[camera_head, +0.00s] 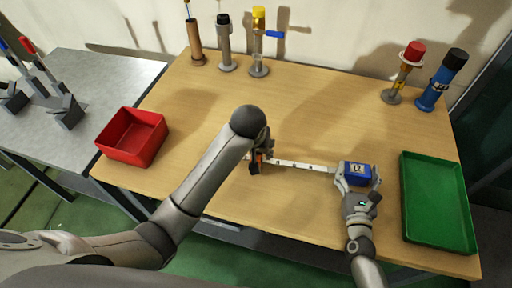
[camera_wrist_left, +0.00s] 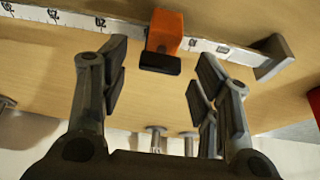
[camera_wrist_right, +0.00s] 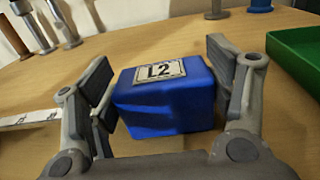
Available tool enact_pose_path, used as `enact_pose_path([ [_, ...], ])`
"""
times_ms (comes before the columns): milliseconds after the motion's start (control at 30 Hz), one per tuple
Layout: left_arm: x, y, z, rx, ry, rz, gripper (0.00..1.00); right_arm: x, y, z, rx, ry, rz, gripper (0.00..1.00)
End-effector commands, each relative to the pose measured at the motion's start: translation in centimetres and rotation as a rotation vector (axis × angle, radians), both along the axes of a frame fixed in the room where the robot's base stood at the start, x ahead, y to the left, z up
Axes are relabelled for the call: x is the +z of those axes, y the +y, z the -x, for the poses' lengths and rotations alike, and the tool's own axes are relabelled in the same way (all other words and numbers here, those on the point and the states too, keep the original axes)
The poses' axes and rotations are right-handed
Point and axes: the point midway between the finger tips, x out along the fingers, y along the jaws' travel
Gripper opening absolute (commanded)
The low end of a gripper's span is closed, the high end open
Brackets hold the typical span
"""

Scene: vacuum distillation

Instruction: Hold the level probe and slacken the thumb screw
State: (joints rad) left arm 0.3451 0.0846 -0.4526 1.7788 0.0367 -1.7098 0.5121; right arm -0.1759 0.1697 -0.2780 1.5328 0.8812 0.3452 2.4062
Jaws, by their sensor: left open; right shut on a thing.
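The level probe is a white marked rail (camera_head: 300,166) lying over the wooden table, with a blue block (camera_head: 357,170) at its right end. The block bears an L2 label (camera_wrist_right: 160,71) in the right wrist view. My right gripper (camera_wrist_right: 160,88) is shut on the blue block, one finger at each side. An orange slider (camera_wrist_left: 165,32) sits around the rail near its other end, with a black thumb screw (camera_wrist_left: 160,63) on it. My left gripper (camera_wrist_left: 160,82) is open, its fingers apart on either side of the screw and not touching it. In the head view my left arm partly hides that end.
A red bin (camera_head: 133,137) stands at the table's left and a green tray (camera_head: 437,202) at its right. Several upright tools and cylinders, including a blue one (camera_head: 441,80), stand along the back.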

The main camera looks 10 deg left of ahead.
Motion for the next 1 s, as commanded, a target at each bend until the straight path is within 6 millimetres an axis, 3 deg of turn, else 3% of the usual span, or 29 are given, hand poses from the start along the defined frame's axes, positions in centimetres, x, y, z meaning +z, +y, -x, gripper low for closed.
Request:
enact_pose_path([
  [400, 5.7, -0.2, 2.2, 0.000, -0.004, 0.002, 0.57, -0.1, 0.0, 0.0, 0.001, 0.001, 0.000, 0.28],
  [867, 6.4, -0.2, 2.6, 0.001, -0.002, 0.001, 0.57, -0.1, 0.0, 0.0, 0.001, 0.001, -0.001, 0.28],
  [900, 6.4, -0.2, 2.6, 0.001, -0.002, 0.001, 0.57, -0.1, 0.0, 0.0, 0.001, 0.001, -0.001, 0.77],
  [1000, 6.4, -0.2, 2.6, 0.001, -0.002, 0.001, 0.57, -0.1, 0.0, 0.0, 0.001, 0.001, 0.000, 0.89],
])
